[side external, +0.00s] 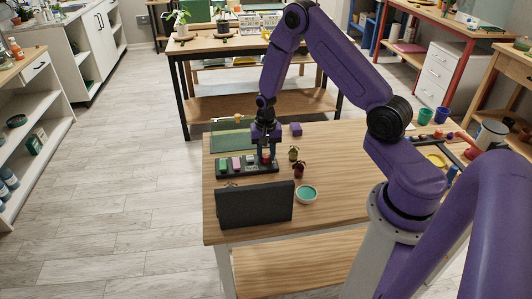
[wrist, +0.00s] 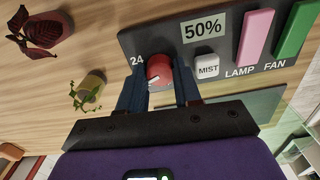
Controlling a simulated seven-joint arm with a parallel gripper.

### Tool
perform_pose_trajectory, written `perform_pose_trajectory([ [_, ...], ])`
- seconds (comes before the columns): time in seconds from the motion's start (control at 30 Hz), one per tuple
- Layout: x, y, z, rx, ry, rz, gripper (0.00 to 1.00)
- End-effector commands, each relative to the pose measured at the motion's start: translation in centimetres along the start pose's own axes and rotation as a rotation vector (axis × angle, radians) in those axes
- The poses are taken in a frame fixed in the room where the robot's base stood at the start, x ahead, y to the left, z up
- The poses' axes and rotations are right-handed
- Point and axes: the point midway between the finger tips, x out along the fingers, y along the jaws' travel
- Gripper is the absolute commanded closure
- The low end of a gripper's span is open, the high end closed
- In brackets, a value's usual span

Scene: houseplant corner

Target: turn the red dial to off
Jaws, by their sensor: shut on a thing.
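The red dial (wrist: 159,69) sits at the left end of a dark control panel (wrist: 222,74) in the wrist view. A white pointer mark shows on its face, and the label "24" is at its upper left. No off label is visible. My gripper (wrist: 160,86) has its two blue fingers on either side of the dial, shut on it. In the side external view my gripper (side external: 266,147) points down over the right end of the panel (side external: 233,168), and the red dial (side external: 266,157) shows partly between the fingers.
A white MIST button (wrist: 207,66), pink LAMP switch (wrist: 256,34) and green FAN switch (wrist: 295,30) are beside the dial. Small potted plants (side external: 299,170) and a teal-filled bowl (side external: 306,194) stand to the right. A dark upright board (side external: 255,204) stands in front of the panel.

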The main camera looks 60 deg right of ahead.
Motion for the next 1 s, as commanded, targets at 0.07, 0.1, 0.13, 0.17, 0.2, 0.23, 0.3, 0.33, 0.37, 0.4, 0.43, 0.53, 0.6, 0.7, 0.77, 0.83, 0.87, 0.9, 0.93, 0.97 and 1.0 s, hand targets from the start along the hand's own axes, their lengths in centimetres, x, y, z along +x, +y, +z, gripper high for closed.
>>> perform_pose_trajectory([
  [0.07, -0.06, -0.03, 0.04, -0.06, -0.001, 0.001, 0.97],
  [0.1, -0.06, -0.04, 0.05, -0.096, -0.001, 0.001, 0.97],
  [0.13, -0.06, -0.03, 0.03, -0.122, -0.001, 0.001, 0.97],
  [0.17, -0.06, -0.02, 0.04, -0.151, -0.001, 0.001, 0.97],
  [0.2, -0.06, -0.03, 0.04, -0.189, -0.001, 0.0, 0.97],
  [0.23, -0.06, -0.03, 0.05, -0.218, -0.001, 0.0, 0.97],
  [0.3, -0.07, -0.01, 0.03, -0.284, -0.001, 0.0, 0.97],
  [0.33, -0.07, -0.02, 0.04, -0.313, -0.001, 0.0, 0.97],
  [0.37, -0.07, -0.05, 0.05, -0.342, 0.0, 0.0, 0.97],
  [0.4, -0.07, -0.04, 0.04, -0.379, 0.0, 0.0, 0.97],
  [0.43, -0.07, -0.02, 0.02, -0.407, 0.0, 0.0, 0.97],
  [0.53, -0.07, -0.05, 0.03, -0.502, 0.0, 0.0, 0.97],
  [0.6, -0.08, -0.03, 0.02, -0.569, 0.0, 0.0, 0.97],
  [0.7, -0.08, -0.03, 0.02, -0.664, -0.001, 0.0, 0.97],
  [0.77, -0.08, -0.04, 0.04, -0.722, -0.001, 0.0, 0.97],
  [0.83, -0.08, -0.02, 0.04, -0.787, -0.001, 0.0, 0.97],
  [0.87, -0.07, -0.01, 0.03, -0.815, -0.001, 0.0, 0.97],
  [0.9, -0.07, 0.0, 0.02, -0.851, -0.001, 0.0, 0.97],
  [0.93, -0.08, 0.0, 0.02, -0.878, -0.001, 0.0, 0.97],
  [0.97, -0.08, 0.0, 0.03, -0.904, -0.001, 0.0, 0.97],
  [1.0, -0.08, -0.01, 0.04, -0.938, -0.001, 0.0, 0.97],
])
